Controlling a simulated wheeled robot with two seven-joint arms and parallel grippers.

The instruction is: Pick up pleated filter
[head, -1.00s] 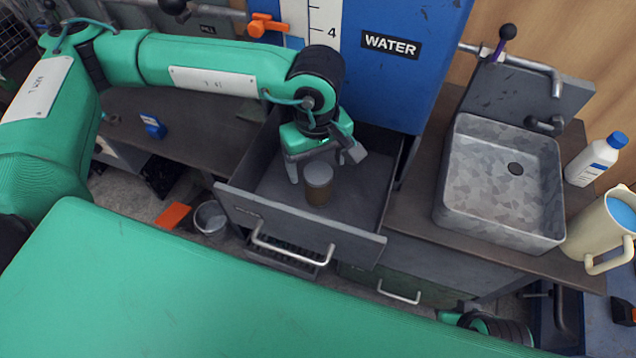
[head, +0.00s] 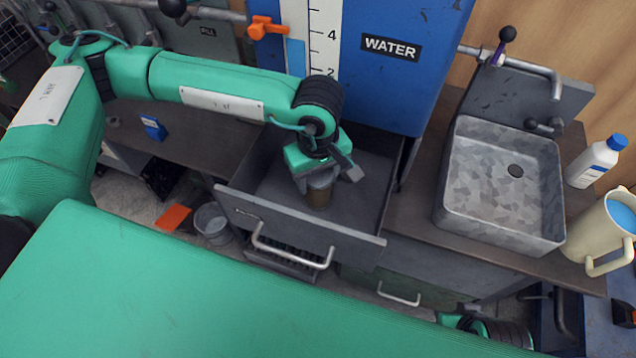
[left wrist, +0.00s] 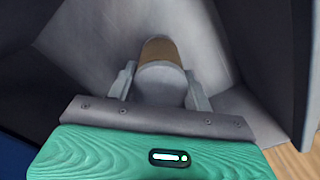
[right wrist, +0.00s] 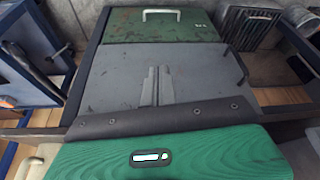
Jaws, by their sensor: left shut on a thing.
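The pleated filter (head: 318,194) is a short brown cylinder with a grey top, standing in the open grey drawer (head: 362,205). My left gripper (head: 320,182) is down over it from above, with its fingers on either side of it. In the left wrist view, the filter (left wrist: 160,52) sits between the two fingers (left wrist: 160,88), and its grey cap faces the camera. The gripper is shut on it. My right gripper (right wrist: 158,88) shows in the right wrist view with its two fingers together and nothing between them.
The drawer's front wall and handle (head: 290,250) stand close in front of the filter. A blue water tank (head: 400,70) rises behind the drawer. A metal sink (head: 500,185), a white bottle (head: 597,162) and a cream jug (head: 603,232) are at the right. A bucket (head: 212,222) is on the floor.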

